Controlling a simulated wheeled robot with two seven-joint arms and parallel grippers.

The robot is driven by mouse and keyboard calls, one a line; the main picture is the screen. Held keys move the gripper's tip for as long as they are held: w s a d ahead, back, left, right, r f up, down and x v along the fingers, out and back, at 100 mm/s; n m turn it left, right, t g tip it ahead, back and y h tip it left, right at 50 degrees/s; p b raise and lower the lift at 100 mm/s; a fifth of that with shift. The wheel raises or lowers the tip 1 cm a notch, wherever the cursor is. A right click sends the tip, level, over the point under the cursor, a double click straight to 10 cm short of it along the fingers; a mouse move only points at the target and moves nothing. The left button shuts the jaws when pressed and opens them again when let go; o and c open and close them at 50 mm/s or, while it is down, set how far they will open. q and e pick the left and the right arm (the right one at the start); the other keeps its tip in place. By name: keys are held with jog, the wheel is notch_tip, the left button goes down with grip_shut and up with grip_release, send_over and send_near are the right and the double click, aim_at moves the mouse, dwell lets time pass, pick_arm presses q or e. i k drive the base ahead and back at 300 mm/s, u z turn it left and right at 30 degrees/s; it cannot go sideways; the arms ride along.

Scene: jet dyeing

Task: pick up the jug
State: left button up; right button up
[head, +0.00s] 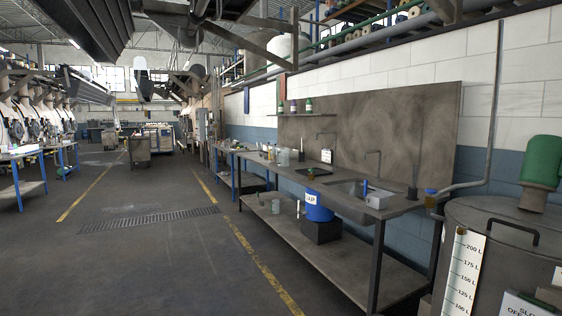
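A pale, translucent vessel (283,157) that may be the jug stands on the grey bench (300,172) along the right wall, left of the sink. A second small pale vessel (276,206) stands on the bench's lower shelf. Both are too small for me to make out a handle or spout. Neither of my grippers is in the head view.
A blue bucket (318,207) with a white label sits on a dark block (321,231) on the lower shelf. A steel sink (352,188) is set in the bench. A large grey tank (500,240) stands at the right front. The floor (150,265) left of the bench is clear, with a drain grate (148,219) and yellow lines.

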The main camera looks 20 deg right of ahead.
aim_at(273, 151)
jog(key=u, duration=0.3)
jog(key=i, duration=3.15)
jog(key=u, duration=0.2)
jog(key=i, duration=2.65)
jog(key=z, duration=0.1)
jog(key=i, duration=2.6)
jog(key=z, duration=0.75)
jog(key=i, duration=1.65)
jog(key=z, duration=1.85)
jog(key=i, duration=1.45)
jog(key=z, duration=0.75)
jog(key=i, duration=0.25)
